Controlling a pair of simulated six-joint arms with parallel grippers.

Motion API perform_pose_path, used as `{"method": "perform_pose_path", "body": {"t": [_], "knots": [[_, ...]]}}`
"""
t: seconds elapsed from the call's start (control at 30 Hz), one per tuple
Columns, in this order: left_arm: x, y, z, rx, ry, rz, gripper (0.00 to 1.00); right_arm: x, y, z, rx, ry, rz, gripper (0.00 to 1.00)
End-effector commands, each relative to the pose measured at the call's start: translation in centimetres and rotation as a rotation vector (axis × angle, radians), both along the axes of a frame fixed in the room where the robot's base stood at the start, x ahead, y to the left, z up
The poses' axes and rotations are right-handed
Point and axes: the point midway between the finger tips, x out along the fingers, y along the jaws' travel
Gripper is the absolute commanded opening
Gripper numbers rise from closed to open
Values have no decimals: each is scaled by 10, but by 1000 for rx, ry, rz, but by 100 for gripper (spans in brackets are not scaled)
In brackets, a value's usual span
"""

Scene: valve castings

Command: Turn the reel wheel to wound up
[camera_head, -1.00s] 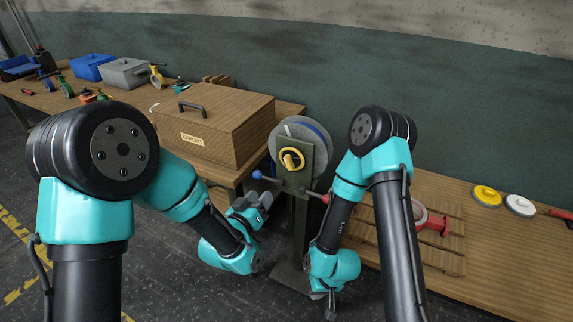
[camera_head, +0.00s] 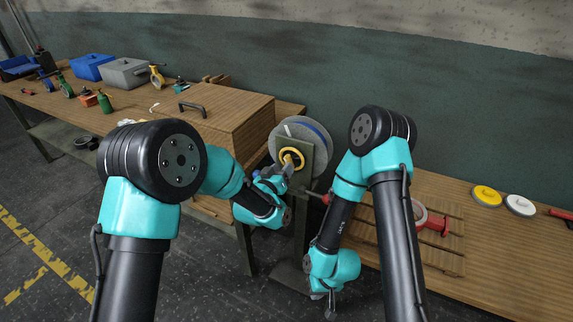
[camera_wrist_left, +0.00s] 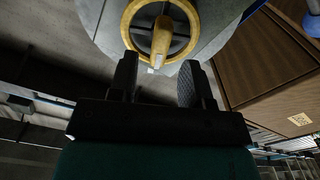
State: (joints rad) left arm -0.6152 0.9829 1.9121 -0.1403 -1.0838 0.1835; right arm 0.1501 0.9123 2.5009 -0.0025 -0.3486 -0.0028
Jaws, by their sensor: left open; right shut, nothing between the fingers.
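The reel (camera_head: 316,133) is a grey disc with a blue band, mounted on a dark post. A yellow reel wheel (camera_head: 293,152) sits at its front, partly hidden by my left gripper. In the left wrist view the wheel is a yellow ring (camera_wrist_left: 129,25) with a yellow handle (camera_wrist_left: 161,40) sticking out toward the camera. My left gripper (camera_head: 284,170) is open, just in front of the wheel. In the wrist view its fingers (camera_wrist_left: 157,78) are on either side below the handle, not closed on it. My right gripper (camera_head: 331,306) is shut and empty, low at the post's right.
A lever with a red knob (camera_head: 327,198) is on the post below the wheel. A wooden chest (camera_head: 225,115) with a handle stands on the bench at left. A pallet with a red-flanged casting (camera_head: 432,221) and yellow and white discs (camera_head: 487,196) lie on the right bench.

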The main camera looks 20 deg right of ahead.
Motion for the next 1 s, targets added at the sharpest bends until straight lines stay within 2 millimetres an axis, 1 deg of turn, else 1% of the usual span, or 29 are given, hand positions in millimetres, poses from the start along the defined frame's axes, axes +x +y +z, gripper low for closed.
{"method": "perform_pose_path", "body": {"t": [0.1,0.23,0.4,0.63,1.0], "knots": [[12,-12,0,-1,-1,0,45,0,0,0,0,0,0,0],[21,-21,0,-1,-1,0,45,0,0,0,0,0,0,0],[25,-25,0,-1,-1,0,45,0,0,0,0,0,0,0],[25,-25,0,0,0,-1,44,0,0,0,0,0,0,0],[25,-25,0,0,0,-1,8,0,0,0,0,0,0,0]]}}
